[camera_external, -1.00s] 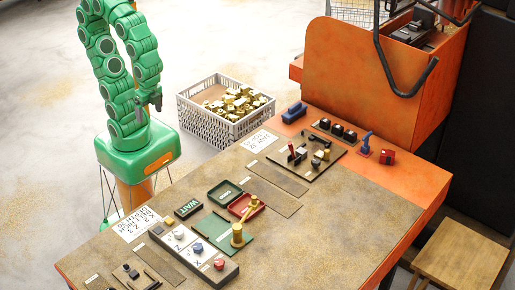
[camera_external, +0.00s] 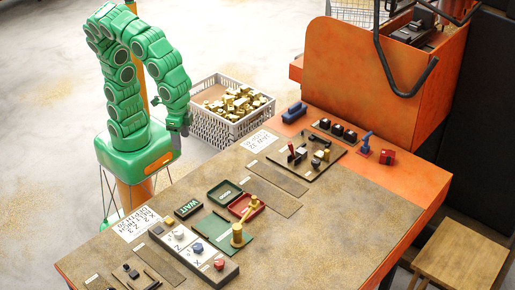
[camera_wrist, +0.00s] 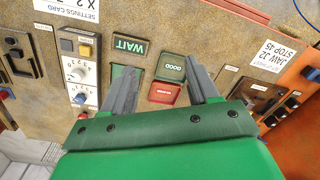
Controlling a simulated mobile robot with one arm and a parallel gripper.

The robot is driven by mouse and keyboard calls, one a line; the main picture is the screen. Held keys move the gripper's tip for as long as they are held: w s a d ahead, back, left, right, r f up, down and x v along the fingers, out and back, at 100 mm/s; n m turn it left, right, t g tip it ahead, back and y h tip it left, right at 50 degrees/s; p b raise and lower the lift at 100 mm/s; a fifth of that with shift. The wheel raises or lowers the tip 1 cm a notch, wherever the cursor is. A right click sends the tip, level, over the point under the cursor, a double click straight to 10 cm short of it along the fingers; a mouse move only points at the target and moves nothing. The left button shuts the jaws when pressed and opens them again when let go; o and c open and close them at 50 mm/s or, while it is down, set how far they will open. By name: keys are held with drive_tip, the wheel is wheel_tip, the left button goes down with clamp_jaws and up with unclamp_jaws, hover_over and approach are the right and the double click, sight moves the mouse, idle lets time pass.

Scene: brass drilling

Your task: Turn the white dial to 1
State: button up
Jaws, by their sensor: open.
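The white dial (camera_external: 178,233) sits on the light panel at the table's front left, above the blue dial (camera_external: 197,247). In the wrist view the white dial (camera_wrist: 77,73) is at the left, with numbers around it; I cannot read its setting clearly. My gripper (camera_external: 184,129) hangs beside the table's far left edge, well away from the dial and touching nothing. In the wrist view my gripper (camera_wrist: 158,74) is open and empty, its fingers spread wide, with the dial outside the left finger.
A red knob (camera_external: 219,263) is on the same panel. A WAIT sign (camera_external: 188,208), green tray (camera_external: 225,191), red tray (camera_external: 246,207) and brass post (camera_external: 237,235) stand nearby. A crate (camera_external: 208,127) of brass parts is beside my gripper. The table's right front is clear.

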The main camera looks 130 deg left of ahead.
drive_tip(key=w+d+f, duration=0.3)
drive_tip(key=w+d, duration=0.4)
drive_tip(key=w, duration=0.3)
hover_over(177, 231)
drive_tip(key=shift+n, duration=0.4)
wheel_tip(177, 231, down, 7)
drive_tip(key=shift+a+r, duration=0.1)
drive_tip(key=shift+a, duration=0.05)
drive_tip(key=shift+f, duration=3.95)
drive_tip(key=c, duration=1)
drive_tip(key=shift+c, duration=0.2)
